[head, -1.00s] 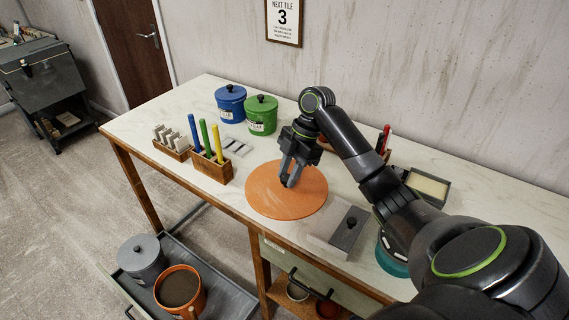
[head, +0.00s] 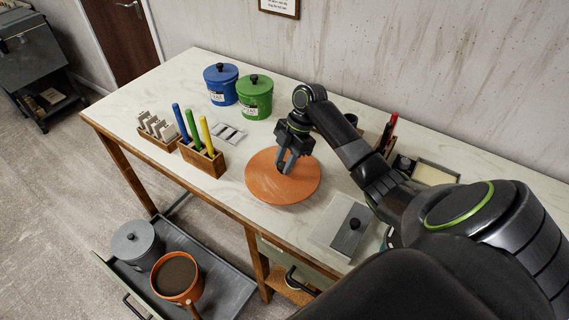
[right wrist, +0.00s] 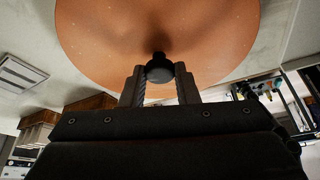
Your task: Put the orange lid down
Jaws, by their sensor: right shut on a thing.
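The orange lid (head: 268,187) is a broad, flat clay-coloured disc over the middle of the white worktop. My right gripper (head: 287,168) is shut on the lid's dark round knob. In the right wrist view, the knob sits between the two fingers of the gripper (right wrist: 160,72), with the lid (right wrist: 200,35) filling the top. The lid looks level and close to the worktop. I cannot tell whether it touches. My left gripper is not in view.
A wooden holder (head: 203,162) with coloured sticks stands left of the lid. Blue (head: 221,86) and green (head: 254,99) tins stand behind. An orange pot (head: 178,283) sits in the low open drawer. The worktop (head: 240,212) in front is bare.

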